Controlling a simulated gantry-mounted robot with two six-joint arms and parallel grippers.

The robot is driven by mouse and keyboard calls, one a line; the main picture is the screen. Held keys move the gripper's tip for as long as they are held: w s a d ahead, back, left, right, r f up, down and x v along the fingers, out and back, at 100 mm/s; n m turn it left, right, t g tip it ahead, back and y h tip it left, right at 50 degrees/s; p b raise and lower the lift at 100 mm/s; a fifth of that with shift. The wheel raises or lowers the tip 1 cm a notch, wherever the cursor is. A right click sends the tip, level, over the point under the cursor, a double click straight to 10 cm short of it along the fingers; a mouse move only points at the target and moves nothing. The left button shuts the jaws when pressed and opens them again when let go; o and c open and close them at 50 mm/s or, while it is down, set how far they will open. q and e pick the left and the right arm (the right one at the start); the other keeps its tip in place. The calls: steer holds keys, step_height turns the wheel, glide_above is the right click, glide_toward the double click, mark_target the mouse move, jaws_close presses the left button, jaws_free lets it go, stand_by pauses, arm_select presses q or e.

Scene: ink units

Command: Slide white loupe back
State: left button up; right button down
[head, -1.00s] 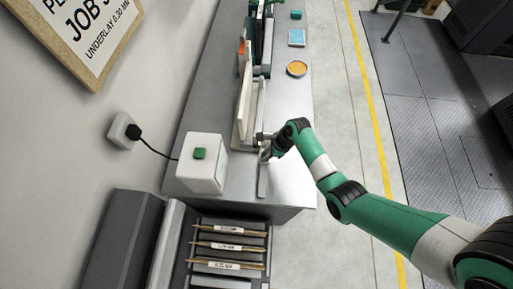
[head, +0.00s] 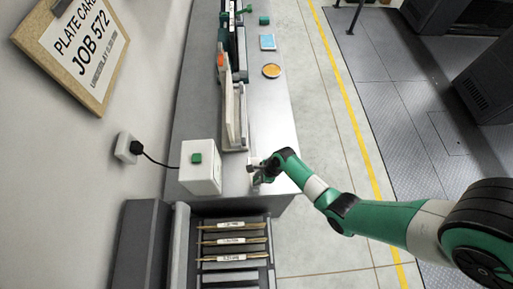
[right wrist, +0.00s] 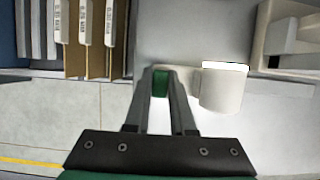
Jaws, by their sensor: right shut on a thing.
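The white loupe (right wrist: 221,91) is a pale, rounded block with a bright top edge in the right wrist view, just right of my right gripper's fingers. My right gripper (right wrist: 172,72) has its fingers closed in on a small green piece (right wrist: 160,83) next to the loupe. The join between the green piece and the loupe is partly hidden by the fingers. In the head view my right gripper (head: 257,168) is low over the near part of the bench, and the loupe is too small and covered to make out there. My left gripper is not in view.
A white box (head: 200,168) with a green button stands left of the gripper. A rack with upright plates (head: 234,115) is behind it.

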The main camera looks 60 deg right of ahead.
steer(key=c, duration=0.8)
jaws_free()
steer(key=shift+s+a, duration=0.1)
steer(key=shift+a, duration=0.1)
steer(key=shift+o, duration=0.2)
steer(key=shift+r, duration=0.1)
steer(key=shift+s+d+r, duration=0.1)
steer(key=shift+s+r, duration=0.05)
steer(key=shift+r, duration=0.2)
steer(key=p+v, duration=0.3)
steer(key=v, duration=0.7)
steer(key=shift+r, duration=0.35)
